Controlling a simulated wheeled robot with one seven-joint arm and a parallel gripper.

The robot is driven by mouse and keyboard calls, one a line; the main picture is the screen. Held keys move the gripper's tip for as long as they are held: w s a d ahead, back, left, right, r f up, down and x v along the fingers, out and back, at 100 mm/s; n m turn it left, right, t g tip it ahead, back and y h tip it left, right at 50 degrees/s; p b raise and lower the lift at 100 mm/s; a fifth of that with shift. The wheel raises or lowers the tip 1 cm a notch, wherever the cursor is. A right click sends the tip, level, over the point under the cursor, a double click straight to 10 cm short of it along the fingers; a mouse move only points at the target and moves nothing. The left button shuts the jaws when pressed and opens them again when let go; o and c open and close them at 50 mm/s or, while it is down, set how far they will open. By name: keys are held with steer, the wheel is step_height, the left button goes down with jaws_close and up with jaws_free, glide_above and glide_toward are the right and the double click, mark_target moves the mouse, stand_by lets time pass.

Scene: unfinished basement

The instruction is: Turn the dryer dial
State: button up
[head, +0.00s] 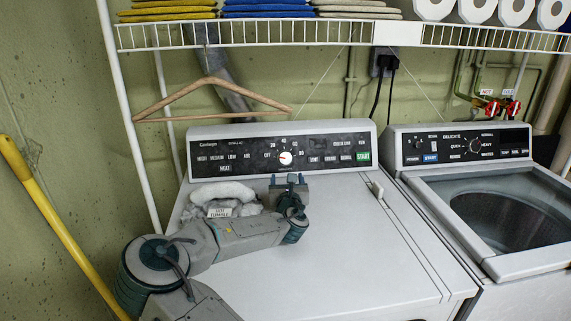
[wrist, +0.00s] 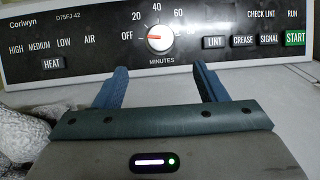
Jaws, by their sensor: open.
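The dryer dial (head: 286,158) is a round white knob with a red pointer on the dryer's black control panel (head: 325,152). In the wrist view the dial (wrist: 159,38) stands upper middle, above the word MINUTES. Its red pointer lies to the left, roughly toward OFF; 20, 40 and 60 are marked around it. My gripper (head: 288,179) is over the dryer top (head: 355,235), just in front of the panel and below the dial. In the wrist view my gripper (wrist: 160,72) has its two blue fingers apart, with nothing between them. The fingers look clear of the dial.
A grey and white cloth bundle (head: 222,193) with a label lies left of my gripper. A washer (head: 490,160) with its own dials stands at right. A wire shelf (head: 340,35) with a wooden hanger (head: 210,82) is above. A yellow pole (head: 55,220) leans at left.

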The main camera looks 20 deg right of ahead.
mark_target(285, 160)
steer(key=p+x, duration=0.2)
steer(key=x, duration=1)
steer(key=shift+w+d, duration=0.15)
steer(key=shift+w, duration=0.05)
steer(key=shift+f, duration=0.1)
steer(key=c, duration=0.9)
